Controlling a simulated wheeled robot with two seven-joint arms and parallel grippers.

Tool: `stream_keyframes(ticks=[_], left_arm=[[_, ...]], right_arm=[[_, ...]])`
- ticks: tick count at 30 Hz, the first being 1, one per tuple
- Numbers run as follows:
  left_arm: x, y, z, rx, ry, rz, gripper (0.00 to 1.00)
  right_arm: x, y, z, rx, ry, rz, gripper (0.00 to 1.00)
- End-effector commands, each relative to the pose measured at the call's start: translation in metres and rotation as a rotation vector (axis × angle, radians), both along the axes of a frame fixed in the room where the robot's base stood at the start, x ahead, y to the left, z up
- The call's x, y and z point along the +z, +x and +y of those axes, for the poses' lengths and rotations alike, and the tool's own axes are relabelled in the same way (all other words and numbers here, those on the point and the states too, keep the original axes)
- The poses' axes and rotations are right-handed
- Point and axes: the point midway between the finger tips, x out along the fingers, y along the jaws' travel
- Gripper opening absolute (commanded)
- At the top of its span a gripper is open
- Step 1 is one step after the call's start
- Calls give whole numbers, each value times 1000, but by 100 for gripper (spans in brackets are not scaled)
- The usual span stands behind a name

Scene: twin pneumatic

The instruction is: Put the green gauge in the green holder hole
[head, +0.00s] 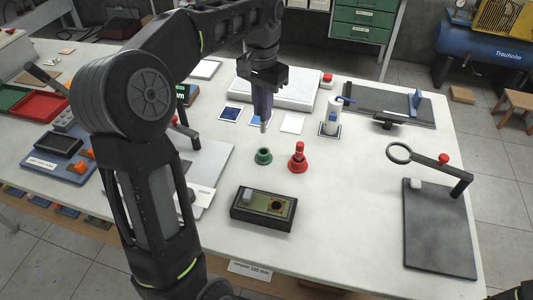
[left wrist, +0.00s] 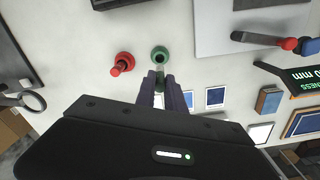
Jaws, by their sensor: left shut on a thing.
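The green holder (head: 263,157) stands on the white table, its hole facing up; it also shows in the left wrist view (left wrist: 160,54). My left gripper (head: 263,118) points down above the table, behind the green holder in the head view and apart from it. It is shut on a slim gauge whose grey tip (head: 264,127) sticks out below the fingers. The fingers hide most of this gauge, so its green colour hardly shows. In the left wrist view the fingertips (left wrist: 159,78) are just below the green holder. My right gripper is not seen.
A red holder with a red gauge (head: 298,157) stands close right of the green holder. A dark box (head: 263,208) lies in front. A ring on a stand (head: 430,158) is farther right. Table between is clear.

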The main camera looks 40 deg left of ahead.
Motion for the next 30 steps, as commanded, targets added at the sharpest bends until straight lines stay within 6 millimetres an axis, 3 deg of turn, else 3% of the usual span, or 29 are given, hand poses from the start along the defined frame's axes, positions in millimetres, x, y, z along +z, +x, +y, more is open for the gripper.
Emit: stream_keyframes(ticks=[5,8,15,26,30], left_arm=[[-10,0,0,0,0,2,0],[-27,-1,0,0,0,3,0],[-60,0,0,0,-1,3,0],[-65,0,0,0,0,1,0],[-81,-1,0,1,-1,4,0]], right_arm=[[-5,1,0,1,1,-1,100],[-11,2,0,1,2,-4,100],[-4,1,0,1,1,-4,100],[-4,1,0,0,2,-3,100],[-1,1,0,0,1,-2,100]])
